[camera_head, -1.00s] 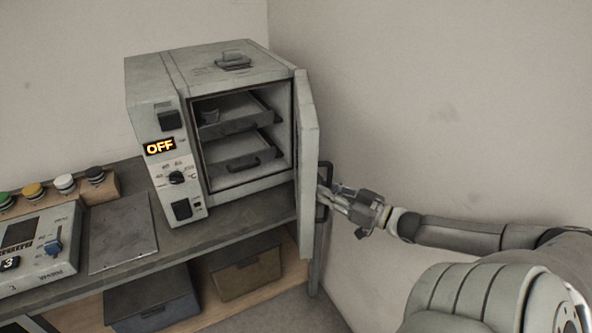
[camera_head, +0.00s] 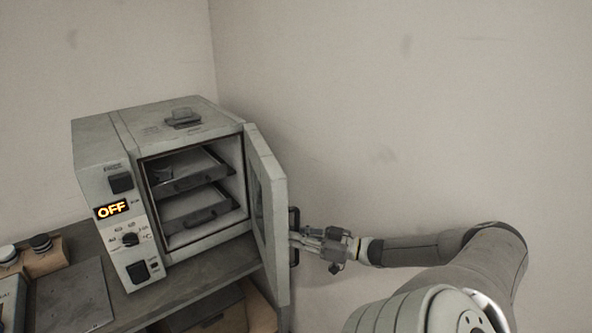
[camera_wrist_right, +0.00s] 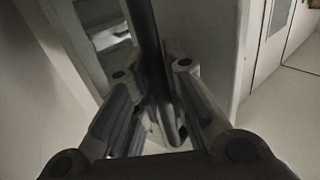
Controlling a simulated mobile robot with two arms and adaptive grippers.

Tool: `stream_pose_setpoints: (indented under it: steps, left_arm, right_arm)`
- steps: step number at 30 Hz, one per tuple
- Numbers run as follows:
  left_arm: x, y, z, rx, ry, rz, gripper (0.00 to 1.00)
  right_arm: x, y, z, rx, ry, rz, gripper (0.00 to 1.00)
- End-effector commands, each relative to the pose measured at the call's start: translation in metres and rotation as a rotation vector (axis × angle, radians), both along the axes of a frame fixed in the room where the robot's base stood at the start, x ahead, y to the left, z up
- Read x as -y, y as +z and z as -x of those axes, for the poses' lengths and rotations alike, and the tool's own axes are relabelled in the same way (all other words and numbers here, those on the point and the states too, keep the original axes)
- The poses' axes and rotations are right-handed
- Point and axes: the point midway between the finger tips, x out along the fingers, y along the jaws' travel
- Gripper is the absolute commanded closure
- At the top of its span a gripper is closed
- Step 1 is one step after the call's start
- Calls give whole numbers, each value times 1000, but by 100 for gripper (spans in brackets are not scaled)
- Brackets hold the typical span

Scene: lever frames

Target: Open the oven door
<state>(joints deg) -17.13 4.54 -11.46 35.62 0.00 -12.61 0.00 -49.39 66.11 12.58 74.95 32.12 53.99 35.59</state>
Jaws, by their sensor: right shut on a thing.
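The grey oven (camera_head: 180,118) stands on the bench at the left of the head view, with its display reading OFF. Its door (camera_head: 268,215) is swung wide open to the right, so the inside with two trays (camera_head: 195,207) shows. The dark bar handle (camera_head: 294,220) is on the door's outer face. My right gripper (camera_head: 300,240) is shut on the handle. In the right wrist view the dark handle bar (camera_wrist_right: 148,45) runs down between the fingers. My left gripper is not in view.
The bench top (camera_head: 205,285) carries a flat grey plate (camera_head: 75,297) and a button block (camera_head: 42,258) left of the oven. The pale wall (camera_head: 400,120) is close behind the door and my right arm. A box sits on the shelf below.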

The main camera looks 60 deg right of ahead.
Motion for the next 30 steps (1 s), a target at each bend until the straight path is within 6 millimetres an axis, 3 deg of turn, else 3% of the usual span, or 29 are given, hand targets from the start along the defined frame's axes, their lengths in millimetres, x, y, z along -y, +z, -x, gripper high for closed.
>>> stream_pose_setpoints:
  steps: [1,2,6,20,30]
  left_arm:
    - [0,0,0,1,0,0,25]
    - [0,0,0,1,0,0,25]
    - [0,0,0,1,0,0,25]
    - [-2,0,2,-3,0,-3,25]
    - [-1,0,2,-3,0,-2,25]
  right_arm:
    - [1,3,-2,8,-3,-5,100]
    - [1,3,-2,8,-3,-5,84]
    - [1,2,-1,5,-2,-3,66]
    - [0,5,0,1,-2,-1,65]
    - [0,39,0,0,-2,-4,65]
